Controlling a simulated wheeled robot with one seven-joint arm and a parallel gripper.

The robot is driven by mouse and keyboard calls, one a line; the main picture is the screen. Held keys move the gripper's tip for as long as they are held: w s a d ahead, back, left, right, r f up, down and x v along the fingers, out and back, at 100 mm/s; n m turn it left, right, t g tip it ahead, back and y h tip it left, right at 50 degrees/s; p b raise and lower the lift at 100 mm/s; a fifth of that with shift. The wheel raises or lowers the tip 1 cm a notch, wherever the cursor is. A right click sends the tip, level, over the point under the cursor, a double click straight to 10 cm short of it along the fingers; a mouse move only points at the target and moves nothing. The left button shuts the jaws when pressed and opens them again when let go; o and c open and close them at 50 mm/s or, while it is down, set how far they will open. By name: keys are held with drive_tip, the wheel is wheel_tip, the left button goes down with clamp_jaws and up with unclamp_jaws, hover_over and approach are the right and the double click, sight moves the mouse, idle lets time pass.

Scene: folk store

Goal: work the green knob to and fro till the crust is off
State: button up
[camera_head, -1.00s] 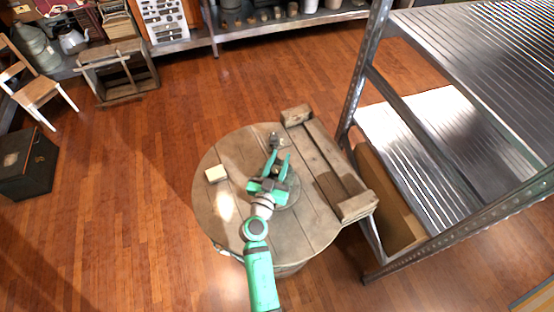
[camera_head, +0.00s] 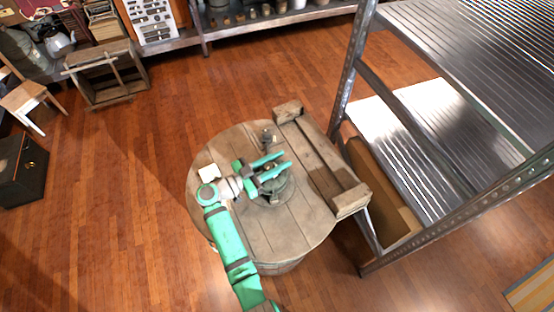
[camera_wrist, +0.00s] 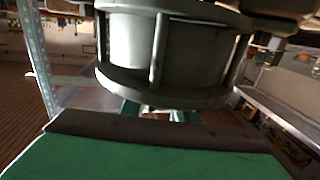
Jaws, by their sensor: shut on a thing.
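My gripper (camera_head: 287,160) is over the round wooden barrel top in the head view. Its two green fingers point to the right and lie around a small dark part on top of a dark grey-green round device (camera_head: 276,188). The gripper is shut on this part, which I take to be the knob; the fingers hide most of it, and no crust can be made out. In the wrist view, a grey round frame with upright posts (camera_wrist: 157,50) fills the top, with green finger parts partly hidden behind it.
The barrel top (camera_head: 300,225) also bears a cream block (camera_head: 209,172) at the left and a small dark fitting (camera_head: 267,138) at the back. A wooden trough-like piece (camera_head: 322,160) lies along its right side. A metal shelf rack (camera_head: 345,90) stands close at the right. Open floor lies left.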

sight(264, 168)
drive_tip(key=shift+s+d+m+g+h, duration=0.1)
drive_tip(key=shift+s+m+g+h, duration=0.1)
drive_tip(key=shift+m+g+h, duration=0.35)
drive_tip(key=shift+g, duration=0.45)
drive_tip(key=o, duration=1.1)
drive_tip(key=shift+c, duration=0.2)
drive_tip(key=v, duration=1)
drive_tip(key=shift+s+a, duration=0.25)
drive_tip(key=shift+a, duration=0.05)
